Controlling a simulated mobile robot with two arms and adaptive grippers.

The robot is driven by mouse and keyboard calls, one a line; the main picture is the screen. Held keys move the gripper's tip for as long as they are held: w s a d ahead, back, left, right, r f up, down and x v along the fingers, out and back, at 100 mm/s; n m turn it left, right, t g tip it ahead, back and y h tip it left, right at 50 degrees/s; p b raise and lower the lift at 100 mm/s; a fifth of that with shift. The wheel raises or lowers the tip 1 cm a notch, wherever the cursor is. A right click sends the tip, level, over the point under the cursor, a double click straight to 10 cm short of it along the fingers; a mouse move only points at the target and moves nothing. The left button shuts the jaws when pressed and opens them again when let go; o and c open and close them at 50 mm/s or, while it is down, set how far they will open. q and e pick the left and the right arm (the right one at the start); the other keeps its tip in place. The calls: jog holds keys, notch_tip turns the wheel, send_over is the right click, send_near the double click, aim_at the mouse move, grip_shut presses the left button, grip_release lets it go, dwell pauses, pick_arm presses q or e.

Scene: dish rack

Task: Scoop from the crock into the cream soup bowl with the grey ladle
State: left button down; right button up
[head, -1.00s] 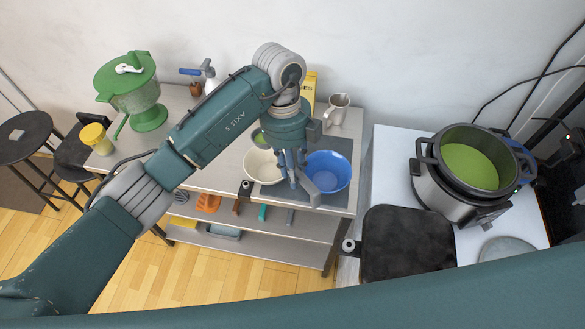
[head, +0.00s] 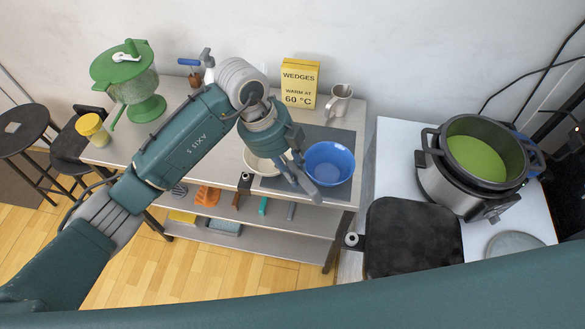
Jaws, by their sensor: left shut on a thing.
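The crock (head: 449,181) stands on the white counter at the right, with green soup (head: 475,158) in it. The cream soup bowl (head: 256,163) is on the grey mat of the steel table, partly covered by my left gripper. My left gripper (head: 303,180) is above the mat, between the cream bowl and a blue bowl (head: 329,164), and is shut. The grey ladle it holds is hidden behind the gripper and arm. The inside of the cream bowl is mostly hidden. My right gripper is not in view.
A yellow sign (head: 300,82) and a metal pitcher (head: 340,100) stand behind the bowls. A black flat pan (head: 412,238) lies in front of the crock.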

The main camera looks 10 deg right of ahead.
pick_arm(q)
jog(key=shift+d, duration=0.1)
jog(key=shift+f, duration=0.1)
jog(key=h+b, duration=0.1)
jog(key=b, duration=0.2)
jog(key=shift+s+a+f+t+h, duration=0.15)
jog(key=shift+a+f+t+h, duration=0.1)
jog(key=shift+f+t+h, duration=0.15)
jog(key=shift+a+r+h+b, duration=0.1)
jog(key=shift+r+h+b, duration=0.05)
jog(key=shift+h+b, duration=0.3)
jog(key=shift+r+t, duration=0.2)
jog(key=shift+t, duration=0.1)
jog(key=h+b, duration=0.1)
jog(key=b, duration=0.1)
jog(key=t+h+b, duration=0.1)
jog(key=b, duration=0.2)
jog(key=shift+s+a+f+h, duration=0.1)
jog(key=shift+a+f+h, duration=0.05)
jog(key=shift+f+h, duration=0.15)
